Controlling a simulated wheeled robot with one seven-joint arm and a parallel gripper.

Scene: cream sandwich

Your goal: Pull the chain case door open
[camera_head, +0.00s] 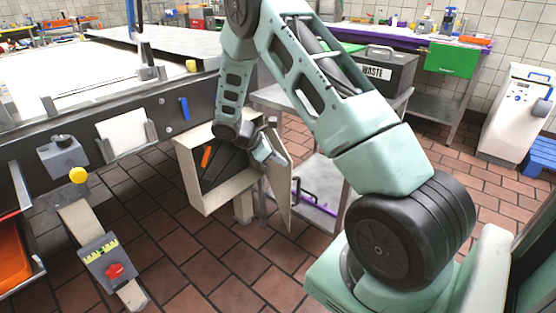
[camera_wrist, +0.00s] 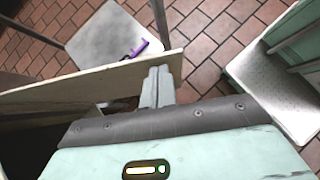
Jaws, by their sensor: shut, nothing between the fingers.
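The chain case (camera_head: 228,194) is a cream box on the side of the long machine. Its front is open, showing a dark inside with an orange part (camera_head: 206,156). The cream door (camera_head: 280,203) stands swung out at the case's right side. In the wrist view the door (camera_wrist: 60,92) runs as a panel from the left edge to near the middle. My gripper (camera_head: 272,158) is at the door's inner side, near its free edge. Its fingers (camera_wrist: 157,85) are shut and empty, overlapping the panel; contact cannot be told. The hinge is hidden.
A metal cart (camera_head: 318,172) with a purple tool (camera_head: 315,205) on its lower shelf stands just behind the door. The long machine (camera_head: 100,90) fills the left. Tiled floor (camera_head: 255,265) is free in front.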

